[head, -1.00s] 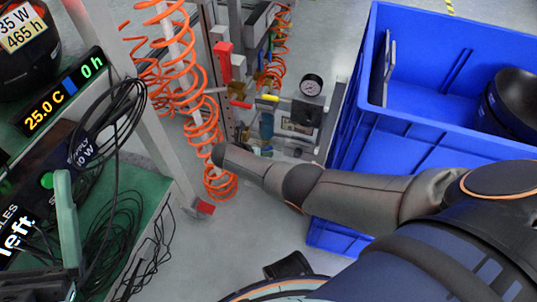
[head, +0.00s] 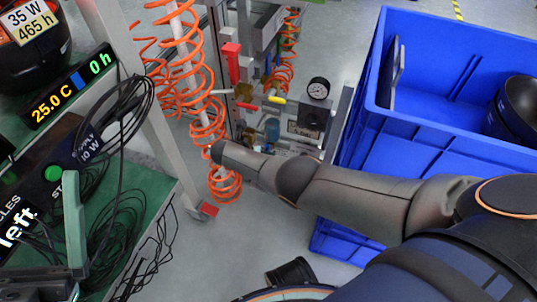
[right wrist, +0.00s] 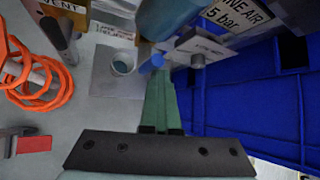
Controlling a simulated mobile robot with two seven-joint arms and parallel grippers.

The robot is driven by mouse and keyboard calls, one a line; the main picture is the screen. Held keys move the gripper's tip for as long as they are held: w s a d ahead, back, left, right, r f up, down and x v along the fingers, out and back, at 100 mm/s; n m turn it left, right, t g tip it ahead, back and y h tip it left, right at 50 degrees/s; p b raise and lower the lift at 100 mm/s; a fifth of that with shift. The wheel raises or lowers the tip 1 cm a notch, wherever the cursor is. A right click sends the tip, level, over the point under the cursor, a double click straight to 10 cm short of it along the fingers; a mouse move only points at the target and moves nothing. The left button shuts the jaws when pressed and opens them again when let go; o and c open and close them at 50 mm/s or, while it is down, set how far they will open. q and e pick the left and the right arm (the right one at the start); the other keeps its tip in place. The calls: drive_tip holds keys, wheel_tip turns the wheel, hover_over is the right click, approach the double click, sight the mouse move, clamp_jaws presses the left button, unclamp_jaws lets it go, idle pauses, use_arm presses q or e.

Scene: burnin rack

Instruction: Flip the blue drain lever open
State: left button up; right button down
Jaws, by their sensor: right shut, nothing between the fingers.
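The blue drain lever (right wrist: 157,62) shows in the right wrist view as a small blue piece under the hanging filter bowl (right wrist: 168,18). My right gripper (right wrist: 160,80) has its green fingers shut and empty. Their tips are right at the lever in the picture; I cannot tell if they touch it. In the head view my right arm reaches in from the right to the air fittings, and its fingers and the lever are hard to make out. The filter bowl (head: 271,130) shows there above the arm.
A pressure gauge (head: 318,88), a yellow-tipped lever (head: 277,99) and a red-tipped lever (head: 247,106) sit above the arm. Orange coiled hoses (head: 205,108) hang left. A blue crate (head: 410,150) stands close on the right. A small cup (right wrist: 122,63) sits beside the fingers.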

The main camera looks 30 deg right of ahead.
use_arm(q)
drive_tip(key=shift+f, duration=0.15)
use_arm(e)
drive_tip(key=shift+w+a+r, duration=0.3)
drive_tip(key=shift+w+a, duration=0.3)
drive_tip(key=shift+w, duration=0.1)
use_arm(q)
wheel_tip(320, 180, up, 5)
drive_tip(key=s+p, duration=0.1)
drive_tip(key=p, duration=0.3)
use_arm(e)
drive_tip(key=s+d, duration=0.3)
drive_tip(key=s, duration=0.1)
use_arm(q)
wheel_tip(320, 180, down, 7)
drive_tip(key=b, duration=0.5)
drive_tip(key=shift+a+b, duration=0.15)
drive_tip(key=shift+b, duration=0.25)
use_arm(e)
drive_tip(key=a, duration=0.9)
drive_tip(key=shift+w+a+f, duration=0.35)
drive_tip(key=shift+w+a, duration=0.05)
use_arm(q)
drive_tip(key=shift+r, duration=0.2)
